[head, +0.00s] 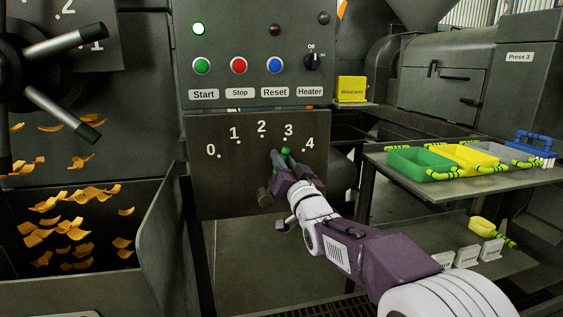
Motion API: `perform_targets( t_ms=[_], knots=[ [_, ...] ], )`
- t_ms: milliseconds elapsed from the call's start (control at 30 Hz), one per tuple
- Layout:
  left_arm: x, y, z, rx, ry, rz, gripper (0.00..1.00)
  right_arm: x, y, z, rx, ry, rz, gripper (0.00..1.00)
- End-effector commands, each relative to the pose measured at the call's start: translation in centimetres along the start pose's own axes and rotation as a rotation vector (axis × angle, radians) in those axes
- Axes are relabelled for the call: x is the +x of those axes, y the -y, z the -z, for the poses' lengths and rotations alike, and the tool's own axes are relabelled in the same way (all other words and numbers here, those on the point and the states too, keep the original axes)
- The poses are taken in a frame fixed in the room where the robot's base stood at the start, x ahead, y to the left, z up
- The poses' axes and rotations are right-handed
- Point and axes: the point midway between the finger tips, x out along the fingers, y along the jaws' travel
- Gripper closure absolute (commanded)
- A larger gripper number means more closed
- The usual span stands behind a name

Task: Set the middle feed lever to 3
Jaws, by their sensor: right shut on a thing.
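The feed lever (275,158) stands on the dark panel below the button box, in front of a scale (250,150) with marks 0 to 4. Its upper end shows just below the marks 2 and 3, toward 3. A small green part shows right beside it. My right gripper (281,164) is shut on the lever and hides most of it, so the exact setting is hard to tell. My left gripper is out of view.
Above is the button box (258,78) with Start, Stop, Reset and a Heater knob; a green lamp is lit. A spoked handle (62,118) juts out at left. A shelf (400,175) with green and yellow trays stands at right.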

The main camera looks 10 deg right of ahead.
Motion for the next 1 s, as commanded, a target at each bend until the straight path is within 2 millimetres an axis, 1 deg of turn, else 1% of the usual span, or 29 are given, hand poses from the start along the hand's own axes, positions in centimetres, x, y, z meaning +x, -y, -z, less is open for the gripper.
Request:
perform_targets(
  t_ms=[367, 400, 467, 500, 833, 933, 1000],
  knots=[
    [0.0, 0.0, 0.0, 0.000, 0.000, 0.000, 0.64, 0.0, -0.1, -0.1, 0.003, 0.002, -0.002, 1.00],
    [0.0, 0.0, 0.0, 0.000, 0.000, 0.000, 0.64, 0.0, -0.1, -0.1, 0.003, 0.002, -0.002, 0.77],
    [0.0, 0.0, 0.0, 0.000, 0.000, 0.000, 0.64, 0.0, -0.1, -0.1, 0.003, 0.002, -0.002, 0.61],
    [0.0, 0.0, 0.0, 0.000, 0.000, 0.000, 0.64, 0.0, 0.0, -0.1, 0.003, 0.002, -0.002, 0.59],
    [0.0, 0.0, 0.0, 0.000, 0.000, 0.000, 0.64, -0.3, 0.0, 0.0, 0.003, 0.000, -0.001, 0.59],
    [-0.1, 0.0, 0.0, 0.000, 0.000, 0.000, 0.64, -1.3, 0.0, 0.0, 0.003, 0.000, -0.001, 0.59],
    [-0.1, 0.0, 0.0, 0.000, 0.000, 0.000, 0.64, -2.6, 0.0, 0.0, 0.003, 0.001, -0.001, 0.59]
  ],
)
